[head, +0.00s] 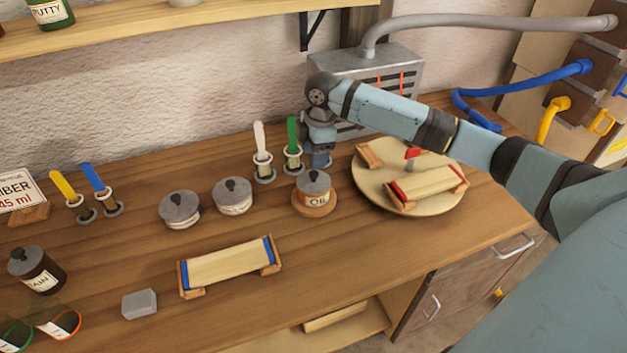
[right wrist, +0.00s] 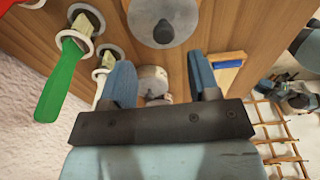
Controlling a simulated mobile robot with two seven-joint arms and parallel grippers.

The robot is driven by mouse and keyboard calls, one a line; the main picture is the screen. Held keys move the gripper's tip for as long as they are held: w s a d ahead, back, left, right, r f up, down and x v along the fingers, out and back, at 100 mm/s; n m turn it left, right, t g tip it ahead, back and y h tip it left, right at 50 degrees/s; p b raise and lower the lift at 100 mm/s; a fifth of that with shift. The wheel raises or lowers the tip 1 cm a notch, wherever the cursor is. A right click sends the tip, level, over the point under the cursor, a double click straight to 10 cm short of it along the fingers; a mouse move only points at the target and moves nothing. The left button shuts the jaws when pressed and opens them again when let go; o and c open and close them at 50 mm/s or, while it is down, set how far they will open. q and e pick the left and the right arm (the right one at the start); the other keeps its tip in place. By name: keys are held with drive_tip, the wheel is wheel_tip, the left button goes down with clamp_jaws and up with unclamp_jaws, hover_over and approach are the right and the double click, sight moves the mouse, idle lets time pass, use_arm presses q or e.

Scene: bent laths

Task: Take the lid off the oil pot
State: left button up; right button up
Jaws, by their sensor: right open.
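The oil pot (head: 318,202), labelled OIL, stands upright on a round wooden base on the bench. Its grey lid (head: 312,181) with a dark knob is on it. A grey lid with a dark knob at the top of the right wrist view (right wrist: 180,30) appears to be the same one. My right gripper (head: 320,160) is just behind and above the pot in the head view. Its two blue fingers are apart with nothing between them in the right wrist view (right wrist: 162,82). It does not appear to touch the lid. My left gripper is not in view.
Two similar lidded pots (head: 180,208) (head: 233,195) stand left of the oil pot. White-handled (head: 261,140) and green-handled (head: 293,135) brushes stand close by. A round board (head: 365,190) with a clamped lath is at the right. A grey steam box (head: 395,70) stands behind.

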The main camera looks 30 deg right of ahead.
sight(314, 173)
drive_tip(key=shift+w+f, duration=0.1)
drive_tip(key=shift+f, duration=0.5)
drive_tip(key=f, duration=0.5)
drive_tip(key=shift+s+a, duration=0.15)
drive_tip(key=shift+s, duration=0.2)
drive_tip(key=c, duration=1)
